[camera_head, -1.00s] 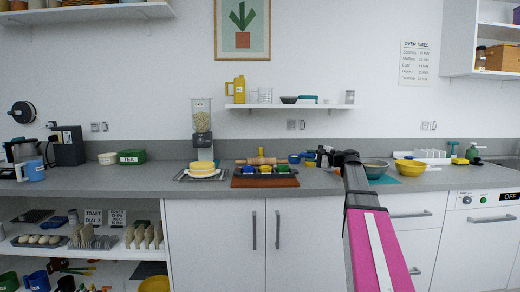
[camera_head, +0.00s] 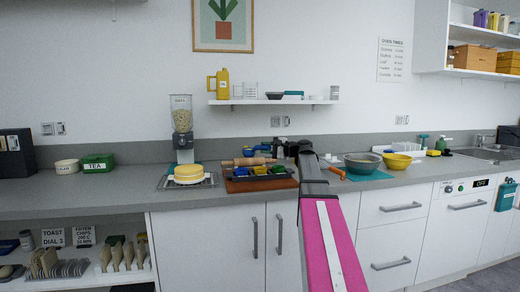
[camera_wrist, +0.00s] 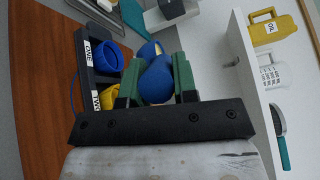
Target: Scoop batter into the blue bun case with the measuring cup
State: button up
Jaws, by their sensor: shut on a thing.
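My gripper (camera_head: 284,149), with green fingers in the wrist view (camera_wrist: 157,83), is shut on the blue measuring cup (camera_wrist: 157,78). The cup also shows in the head view (camera_head: 255,150), pointing left, above and behind the dark tray (camera_head: 232,186). The tray holds a blue bun case (camera_head: 241,171) at its left, a yellow case (camera_head: 259,171) in the middle and another blue one (camera_head: 279,169) at right. In the wrist view the blue case (camera_wrist: 107,57) is by label ONE, beside the cup. A tan patch shows at the cup; I cannot tell if it is batter.
The tray is on a wooden board (camera_head: 285,184). A rolling pin (camera_head: 248,161) lies behind it. A grey bowl (camera_head: 362,164) and a yellow bowl (camera_head: 397,160) stand to the right. A dispenser (camera_head: 182,130) and yellow stack (camera_head: 188,173) stand left.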

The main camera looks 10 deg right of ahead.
jog(key=shift+d, duration=0.1)
jog(key=shift+s+d, duration=0.1)
jog(key=shift+s, duration=0.05)
jog(key=shift+a+f+n+g+h, duration=0.15)
jog(key=shift+a+n+g+h, duration=0.25)
jog(key=shift+h, duration=0.55)
jog(key=shift+a+f+n+g+h, duration=0.15)
jog(key=shift+a+n+g+h, duration=0.3)
jog(key=shift+h, duration=0.45)
jog(key=shift+a+f+n+g+h, duration=0.2)
jog(key=shift+a+h, duration=0.35)
jog(key=shift+h, duration=0.4)
jog(key=w+a+n+g+h, duration=0.1)
jog(key=a+n+g+h, duration=0.1)
jog(key=a+h, duration=0.7)
jog(key=shift+w+a+r+n+h, duration=0.25)
jog(key=shift+a+r+n+h, duration=0.3)
jog(key=shift+h, duration=0.45)
dwell(0.7)
jog(key=shift+d+f, duration=0.1)
jog(key=shift+d, duration=0.05)
